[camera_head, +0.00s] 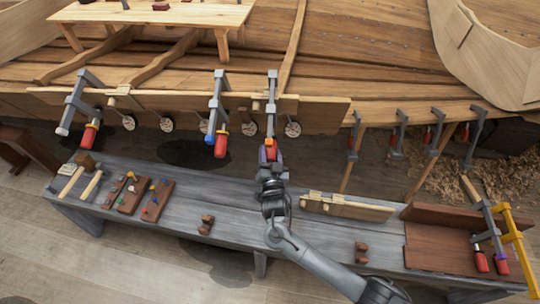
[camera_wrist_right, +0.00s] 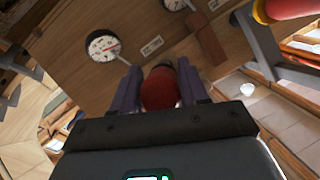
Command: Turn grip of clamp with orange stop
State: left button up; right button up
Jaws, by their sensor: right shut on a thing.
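Three clamps hang along the hull plank. The right one (camera_head: 272,92) is grey, with a small orange part visible just above my right gripper (camera_head: 270,158). In the right wrist view, my right gripper (camera_wrist_right: 160,88) is shut on a red grip (camera_wrist_right: 159,90), with a finger on each side. The grip's far end is hidden in the head view by my gripper. The middle clamp (camera_head: 216,92) has a blue stop and a red grip. The left clamp (camera_head: 76,100) has a yellow part and a red grip. My left gripper is out of view.
Round dial gauges (camera_head: 292,129) sit on the plank beside the clamps; one shows in the right wrist view (camera_wrist_right: 103,46). The grey bench (camera_head: 235,200) below carries tools, wooden pieces and, at right, more clamps (camera_head: 497,240). Other clamps (camera_head: 397,135) hang at right.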

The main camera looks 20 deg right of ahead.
jog(key=shift+f+m+t+y+b, duration=0.1)
jog(key=shift+m+t+y+b, duration=0.7)
jog(key=shift+m, duration=0.4)
jog(key=m+t+y+b, duration=0.1)
jog(key=m+b, duration=0.1)
jog(key=shift+a+m+y, duration=0.15)
jog(key=shift+m+y, duration=0.15)
jog(key=shift+m, duration=0.1)
jog(key=shift+r+m+t+y+b, duration=0.25)
jog(key=shift+m+t+y+b, duration=0.2)
jog(key=shift+m+b, duration=0.4)
jog(key=shift+r+m+t+y+b, duration=0.15)
jog(key=shift+m+t+b, duration=0.15)
jog(key=shift+m, duration=0.4)
jog(key=shift+r+m+t+y+b, duration=0.15)
jog(key=shift+m+t, duration=0.2)
jog(key=shift+m, duration=0.3)
jog(key=shift+a, duration=0.1)
jog(key=o, duration=1)
jog(key=shift+f, duration=0.1)
